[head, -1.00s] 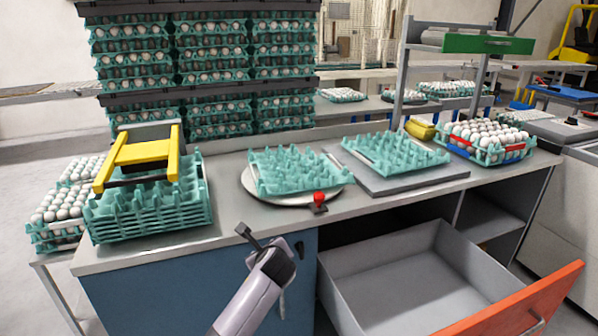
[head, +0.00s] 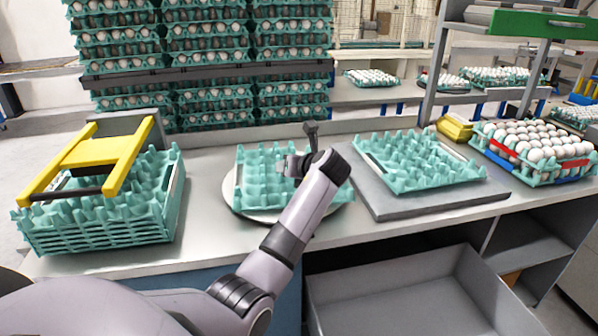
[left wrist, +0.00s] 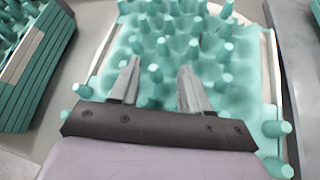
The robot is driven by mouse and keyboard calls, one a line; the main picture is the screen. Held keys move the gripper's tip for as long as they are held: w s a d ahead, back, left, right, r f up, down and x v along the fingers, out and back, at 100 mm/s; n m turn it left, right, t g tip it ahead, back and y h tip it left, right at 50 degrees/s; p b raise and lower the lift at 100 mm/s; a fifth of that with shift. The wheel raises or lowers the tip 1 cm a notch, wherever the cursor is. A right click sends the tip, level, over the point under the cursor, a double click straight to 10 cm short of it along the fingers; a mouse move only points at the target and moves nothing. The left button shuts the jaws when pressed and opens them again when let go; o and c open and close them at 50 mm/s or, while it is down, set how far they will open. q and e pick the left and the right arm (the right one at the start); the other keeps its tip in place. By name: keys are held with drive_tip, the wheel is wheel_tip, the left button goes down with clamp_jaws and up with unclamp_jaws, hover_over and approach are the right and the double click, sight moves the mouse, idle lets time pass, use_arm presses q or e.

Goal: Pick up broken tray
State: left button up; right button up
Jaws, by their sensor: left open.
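A single empty teal egg tray (head: 262,172) lies on a round white plate (head: 237,203) in the middle of the counter. Another empty teal tray (head: 415,160) lies on a grey slab (head: 400,205) to its right. I cannot tell which tray is broken. My left gripper (head: 300,155) hovers above the tray on the round plate and hides part of it. In the left wrist view its two fingers (left wrist: 158,75) are apart, with that tray's pegs (left wrist: 190,30) behind and between them. Nothing is held. My right gripper is not in view.
A stack of teal trays (head: 95,225) with a yellow-handled frame (head: 100,155) on top stands at the left. A tray full of eggs (head: 535,145) and a yellow object (head: 455,128) stand at the right. An open grey drawer (head: 400,295) juts out below.

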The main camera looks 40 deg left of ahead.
sight(284, 180)
use_arm(q)
drive_tip(key=shift+x, duration=0.95)
drive_tip(key=shift+w+r+b+x, duration=0.15)
drive_tip(key=shift+b+x, duration=0.1)
drive_tip(key=shift+x, duration=1)
drive_tip(key=shift+w+r+b+x, duration=0.1)
drive_tip(key=shift+b+x, duration=0.1)
drive_tip(key=shift+x, duration=1.05)
clamp_jaws()
